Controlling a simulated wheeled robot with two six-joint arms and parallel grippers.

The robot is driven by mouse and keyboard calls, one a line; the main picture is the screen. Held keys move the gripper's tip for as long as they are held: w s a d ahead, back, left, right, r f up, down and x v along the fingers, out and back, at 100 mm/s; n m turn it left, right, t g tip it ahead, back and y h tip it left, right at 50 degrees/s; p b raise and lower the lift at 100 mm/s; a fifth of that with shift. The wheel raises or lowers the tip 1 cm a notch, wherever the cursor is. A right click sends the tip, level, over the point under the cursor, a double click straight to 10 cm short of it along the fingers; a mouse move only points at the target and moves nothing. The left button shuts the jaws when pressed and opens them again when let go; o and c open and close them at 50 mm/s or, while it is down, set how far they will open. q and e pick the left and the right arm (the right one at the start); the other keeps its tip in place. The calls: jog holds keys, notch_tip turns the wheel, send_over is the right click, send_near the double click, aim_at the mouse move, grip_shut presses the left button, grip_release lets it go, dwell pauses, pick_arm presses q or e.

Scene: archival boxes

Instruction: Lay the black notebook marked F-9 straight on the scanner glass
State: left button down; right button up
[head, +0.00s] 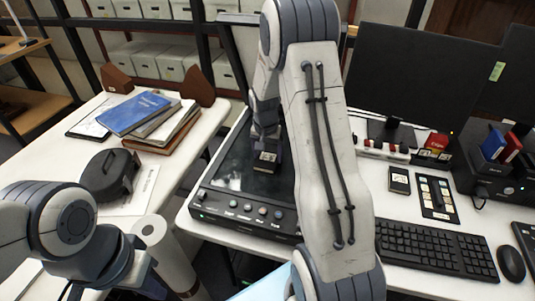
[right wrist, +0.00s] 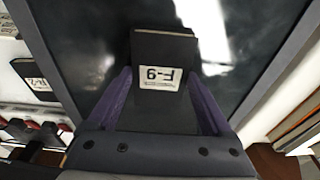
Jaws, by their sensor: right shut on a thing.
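The black notebook marked F-9 (right wrist: 164,52) is between the purple fingers of my right gripper (right wrist: 165,95) in the right wrist view, its white label facing the camera and its edges roughly in line with the fingers. In the head view the notebook (head: 266,160) shows small below my right gripper (head: 266,142), over the dark scanner glass (head: 225,165). I cannot tell whether it touches the glass. The scanner glass (right wrist: 85,40) fills most of the background in the wrist view. My left arm shows at the lower left of the head view; its fingers are out of sight.
Another small labelled notebook (head: 399,180) lies on the desk right of the scanner, beside a keypad (head: 436,197) and keyboard (head: 435,250). Buttons line the scanner's front edge (head: 245,213). The left table holds stacked books (head: 137,112) and a black round case (head: 110,175).

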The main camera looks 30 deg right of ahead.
aim_at(266, 162)
jog(key=o, duration=1.2)
jog(key=shift+f, duration=0.1)
jog(key=shift+r, duration=0.3)
notch_tip(266, 162, up, 12)
jog(key=s+a, duration=0.1)
jog(key=a, duration=0.1)
jog(key=s+a+r+n+y, duration=0.1)
jog(key=s+a+n, duration=0.25)
jog(key=a, duration=0.45)
jog(key=s+a+r+n, duration=0.1)
jog(key=s+a+n, duration=0.25)
jog(key=a, duration=0.55)
jog(key=s+a+n, duration=0.3)
jog(key=s, duration=0.3)
jog(key=s+a+n+y, duration=0.1)
jog(key=s+a+n, duration=0.2)
jog(key=s, duration=0.4)
jog(key=s+a+n+g, duration=0.1)
jog(key=s+a+n, duration=0.3)
jog(key=s, duration=0.3)
jog(key=shift+s+a+f+p, duration=0.15)
jog(key=shift+p, duration=0.15)
